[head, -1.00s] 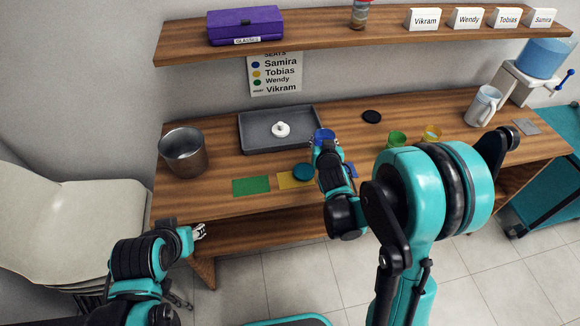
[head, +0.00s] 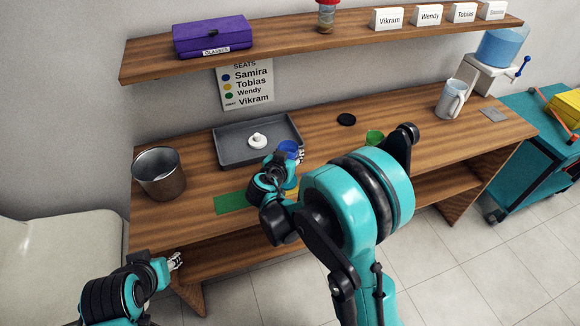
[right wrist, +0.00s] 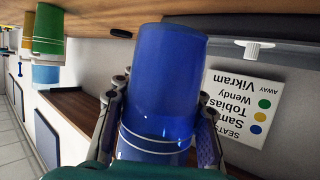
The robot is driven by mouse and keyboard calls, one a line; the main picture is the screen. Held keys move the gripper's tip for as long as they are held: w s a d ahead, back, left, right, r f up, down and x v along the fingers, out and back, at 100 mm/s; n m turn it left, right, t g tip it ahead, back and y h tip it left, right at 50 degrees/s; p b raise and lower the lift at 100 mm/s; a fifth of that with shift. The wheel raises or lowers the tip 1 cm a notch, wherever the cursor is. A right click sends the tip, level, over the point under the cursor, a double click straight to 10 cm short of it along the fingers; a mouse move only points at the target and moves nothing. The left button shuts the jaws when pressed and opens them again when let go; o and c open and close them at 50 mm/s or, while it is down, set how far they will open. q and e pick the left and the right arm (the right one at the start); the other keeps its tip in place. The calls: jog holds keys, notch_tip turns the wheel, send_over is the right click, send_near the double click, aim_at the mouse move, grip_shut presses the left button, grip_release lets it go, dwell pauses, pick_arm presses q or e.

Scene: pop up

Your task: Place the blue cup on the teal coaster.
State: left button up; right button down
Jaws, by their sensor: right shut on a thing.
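The blue cup (head: 288,147) is by the tray's front right corner in the head view. My right gripper (head: 291,157) is shut on it. In the right wrist view the blue cup (right wrist: 165,80) fills the middle, with the fingers of my right gripper (right wrist: 160,115) on both sides of it. That view is upside down. I cannot tell how far the cup is above the table. The teal coaster is hidden behind my right arm in the head view. My left gripper (head: 175,262) is at the table's front left edge, away from the cup; its opening is too small to judge.
The grey tray (head: 232,156) holds a white object. A metal pot (head: 160,175) stands left. A green mat (head: 232,204) lies in front, with a yellow patch beside it. A green cup (head: 374,138), black disc (head: 346,120) and white pitcher (head: 450,99) are right.

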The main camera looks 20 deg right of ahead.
jog(key=shift+s+a+f, duration=0.2)
jog(key=shift+a+f, duration=0.25)
notch_tip(320, 180, down, 4)
jog(key=shift+r+b, duration=0.1)
jog(key=shift+b, duration=1)
jog(key=shift+r, duration=0.15)
jog(key=shift+d, duration=0.1)
jog(key=c, duration=0.9)
grip_release()
